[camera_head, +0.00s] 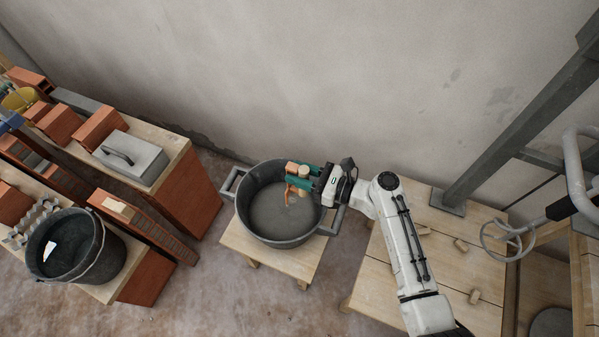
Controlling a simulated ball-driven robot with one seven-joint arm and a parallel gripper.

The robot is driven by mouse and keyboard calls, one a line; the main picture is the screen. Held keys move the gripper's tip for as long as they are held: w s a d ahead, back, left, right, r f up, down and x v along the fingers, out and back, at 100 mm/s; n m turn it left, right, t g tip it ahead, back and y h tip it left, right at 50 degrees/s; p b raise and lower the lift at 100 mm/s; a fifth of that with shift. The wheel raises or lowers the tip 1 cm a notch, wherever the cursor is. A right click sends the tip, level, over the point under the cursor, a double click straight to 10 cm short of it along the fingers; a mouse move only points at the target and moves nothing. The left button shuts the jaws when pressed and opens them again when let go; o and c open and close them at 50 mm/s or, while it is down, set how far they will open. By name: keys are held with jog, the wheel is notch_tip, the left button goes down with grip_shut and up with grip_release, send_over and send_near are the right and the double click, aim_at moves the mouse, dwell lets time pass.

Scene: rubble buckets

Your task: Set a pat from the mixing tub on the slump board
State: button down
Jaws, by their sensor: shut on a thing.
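The mixing tub (247,215) is a round dark grey tub with two side handles, standing on a low wooden stand. Smooth grey mix (280,218) covers its bottom. My gripper (301,180) reaches in over the tub's right rim from the right. I cannot tell whether the tool touches the mix. I cannot tell which surface is the slump board.
A pale wooden table (385,266) with small wooden pieces stands right of the tub, partly behind my arm. A dark bucket (108,262), bricks (99,127) and a grey box with a handle (131,165) are at left. A steel post (500,130) rises at right.

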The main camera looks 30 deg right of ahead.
aim_at(299, 168)
jog(key=shift+r+p, duration=2.1)
jog(key=shift+r, duration=0.35)
jog(key=shift+f, duration=0.15)
